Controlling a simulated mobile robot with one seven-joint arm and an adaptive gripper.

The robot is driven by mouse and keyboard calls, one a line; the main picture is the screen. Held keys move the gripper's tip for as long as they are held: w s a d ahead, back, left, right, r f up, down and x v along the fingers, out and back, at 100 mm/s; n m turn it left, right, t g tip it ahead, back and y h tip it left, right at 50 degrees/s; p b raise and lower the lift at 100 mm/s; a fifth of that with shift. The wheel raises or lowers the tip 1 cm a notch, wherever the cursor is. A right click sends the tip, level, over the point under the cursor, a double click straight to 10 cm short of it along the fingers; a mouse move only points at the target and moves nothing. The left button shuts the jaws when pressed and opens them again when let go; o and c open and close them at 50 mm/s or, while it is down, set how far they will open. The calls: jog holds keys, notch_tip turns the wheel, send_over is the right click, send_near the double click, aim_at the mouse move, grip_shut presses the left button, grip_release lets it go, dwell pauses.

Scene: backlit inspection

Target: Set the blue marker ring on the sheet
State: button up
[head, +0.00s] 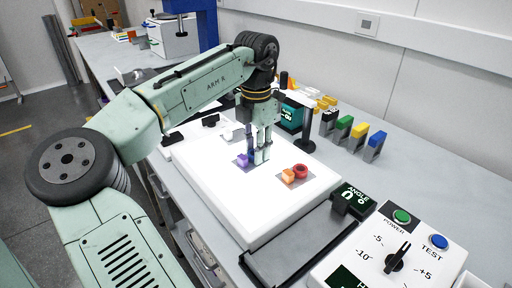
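My gripper (262,155) points down over the bright white light panel (225,193), with its fingertips low and close to the surface. A small blue-purple piece (242,160) is on the panel just left of the fingertips. It may be the blue marker ring, but its shape is too small to tell. A dark blue upright part shows beside the fingers. I cannot tell whether the fingers hold anything or how far apart they are. No separate sheet is clear; a greyish patch shows around the blue-purple piece.
A red ring (300,170) and an orange block (288,176) sit right of my gripper on the panel. Green, yellow and blue-topped blocks (359,133) stand behind. A control box (392,246) is at front right. The panel's near left part is clear.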

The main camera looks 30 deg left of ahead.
jog(key=o, duration=0.5)
jog(key=shift+c, duration=0.2)
notch_tip(320, 180, up, 12)
jog(key=b, duration=0.1)
jog(key=shift+r, duration=0.2)
jog(key=shift+f, duration=0.1)
dwell(0.5)
